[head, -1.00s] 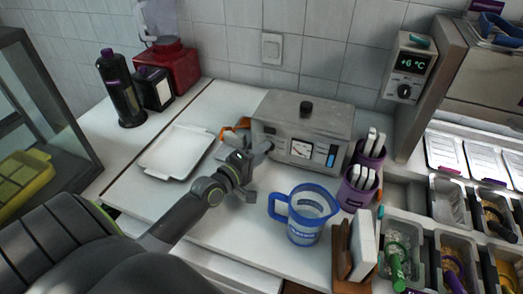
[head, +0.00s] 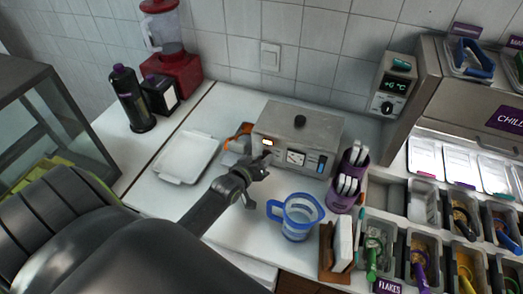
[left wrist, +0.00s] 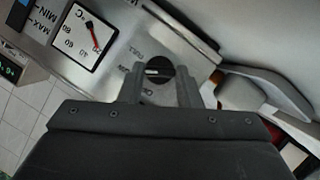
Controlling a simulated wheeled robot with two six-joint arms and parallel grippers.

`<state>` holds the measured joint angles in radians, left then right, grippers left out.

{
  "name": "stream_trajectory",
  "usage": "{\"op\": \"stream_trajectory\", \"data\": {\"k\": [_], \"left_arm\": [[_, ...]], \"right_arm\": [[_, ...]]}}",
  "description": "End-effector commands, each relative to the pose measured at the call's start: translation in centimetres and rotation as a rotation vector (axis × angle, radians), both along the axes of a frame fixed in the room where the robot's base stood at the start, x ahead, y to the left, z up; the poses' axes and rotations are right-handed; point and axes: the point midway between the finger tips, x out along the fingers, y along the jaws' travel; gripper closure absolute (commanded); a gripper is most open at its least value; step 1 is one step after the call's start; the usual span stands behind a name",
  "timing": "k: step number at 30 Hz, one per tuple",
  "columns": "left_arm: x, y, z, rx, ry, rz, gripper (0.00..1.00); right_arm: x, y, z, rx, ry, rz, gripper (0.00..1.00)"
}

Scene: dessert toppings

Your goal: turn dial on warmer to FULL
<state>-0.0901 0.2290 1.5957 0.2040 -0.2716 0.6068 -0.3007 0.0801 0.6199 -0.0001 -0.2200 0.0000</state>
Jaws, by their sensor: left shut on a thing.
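The warmer (head: 298,133) is a grey metal box with a black knob on its lid and a front panel with a white gauge (head: 296,157). The gauge, with a red needle, also shows in the left wrist view (left wrist: 85,38). The black round dial (left wrist: 159,68) with a pale mark sits between the fingers of my left gripper (left wrist: 157,88), which is shut on it. Lettering around the dial is partly hidden and too unclear to read the setting. In the head view my left gripper (head: 259,172) is at the warmer's lower left front and hides the dial.
A blue measuring jug (head: 296,217) stands close to the right of my left gripper. A white tray (head: 187,157) lies to the left. Purple cups (head: 346,190) stand right of the warmer. An orange-handled thing (head: 241,131) lies beside the warmer. Topping bins fill the right side.

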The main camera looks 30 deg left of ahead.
Motion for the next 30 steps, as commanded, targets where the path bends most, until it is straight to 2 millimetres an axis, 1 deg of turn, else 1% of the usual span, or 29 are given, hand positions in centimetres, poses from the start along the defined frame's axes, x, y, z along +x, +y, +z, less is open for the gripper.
{"op": "stream_trajectory", "data": {"k": [1, 6, 12, 18, 24, 30], "left_arm": [[0.0, -0.1, 0.6, 0.04, 0.013, 0.0, 0.92], [0.0, -0.2, 0.3, 0.191, 0.048, 0.0, 0.92], [0.0, -0.3, 0.0, 0.343, 0.084, 0.001, 0.92], [0.1, -0.4, -0.1, 0.454, 0.109, 0.001, 0.92], [0.1, -0.5, 0.0, 0.517, 0.125, 0.001, 0.92], [0.1, -0.5, 0.0, 0.542, 0.132, 0.0, 0.92]], "right_arm": [[0.0, 0.0, 1.4, 0.0, 0.0, 0.0, 0.26], [0.0, 0.0, 2.4, 0.0, 0.0, 0.0, 0.26], [0.0, 0.0, 2.3, 0.0, 0.0, 0.0, 0.26], [0.0, 0.0, 1.8, 0.0, 0.0, 0.0, 0.26], [0.0, 0.0, 1.5, 0.0, 0.0, 0.0, 0.26], [0.0, 0.0, 1.4, 0.0, 0.0, 0.0, 0.26]]}}
